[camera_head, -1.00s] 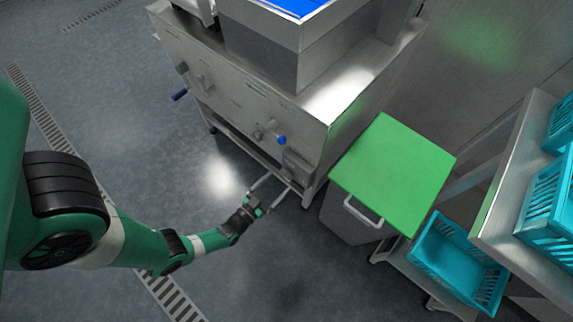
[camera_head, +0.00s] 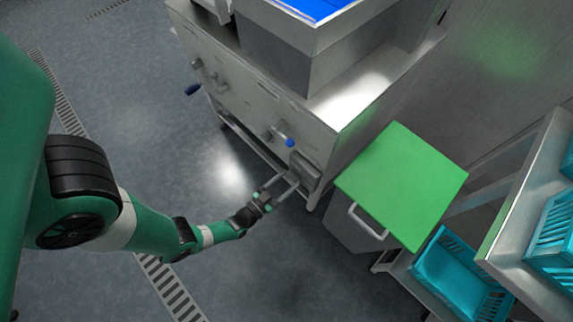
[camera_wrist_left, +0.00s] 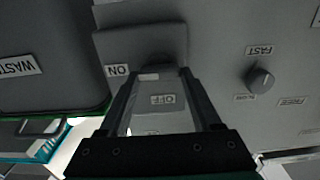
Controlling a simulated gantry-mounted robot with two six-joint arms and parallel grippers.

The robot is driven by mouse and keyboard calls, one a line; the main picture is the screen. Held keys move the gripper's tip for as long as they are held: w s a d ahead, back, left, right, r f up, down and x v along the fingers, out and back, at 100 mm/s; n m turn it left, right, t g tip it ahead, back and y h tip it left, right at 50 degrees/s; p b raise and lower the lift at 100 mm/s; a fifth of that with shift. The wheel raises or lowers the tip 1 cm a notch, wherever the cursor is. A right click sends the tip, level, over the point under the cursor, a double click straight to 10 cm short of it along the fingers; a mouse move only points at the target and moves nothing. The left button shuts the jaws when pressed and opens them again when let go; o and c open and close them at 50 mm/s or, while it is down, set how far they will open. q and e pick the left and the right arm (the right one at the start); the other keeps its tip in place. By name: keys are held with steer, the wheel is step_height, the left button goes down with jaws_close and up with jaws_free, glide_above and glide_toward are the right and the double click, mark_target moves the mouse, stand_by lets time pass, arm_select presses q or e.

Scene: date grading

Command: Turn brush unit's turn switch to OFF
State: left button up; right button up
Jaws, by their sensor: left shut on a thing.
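The brush unit (camera_head: 260,105) is a grey metal machine at upper centre of the head view. A small grey switch box (camera_head: 306,172) sits low at its right corner; it also shows in the wrist view (camera_wrist_left: 118,46). My left gripper (camera_head: 291,179) reaches this box from the front. In the wrist view the fingertips (camera_wrist_left: 157,76) are shut on the dark turn switch (camera_wrist_left: 157,60), whose pointing direction is hard to read. An ON label (camera_wrist_left: 117,70) is left of the fingers and an OFF label (camera_wrist_left: 163,99) shows between them. My right gripper is out of view.
A FAST/SLOW knob (camera_wrist_left: 260,79) is right of the fingers. A blue-tipped handle (camera_head: 289,142) sticks out above the box. A green-lidded bin (camera_head: 402,185) stands to the right, with a teal crate (camera_head: 452,270) beyond. The floor in front is clear.

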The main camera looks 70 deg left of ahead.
arm_select(q)
steer(key=shift+n, duration=0.3)
steer(key=n, duration=1.3)
steer(key=shift+s+a+f, duration=0.1)
steer(key=shift+a+f, duration=0.05)
steer(key=n, duration=0.4)
steer(key=shift+f+n, duration=0.1)
steer(key=shift+n, duration=0.3)
steer(key=o, duration=1.4)
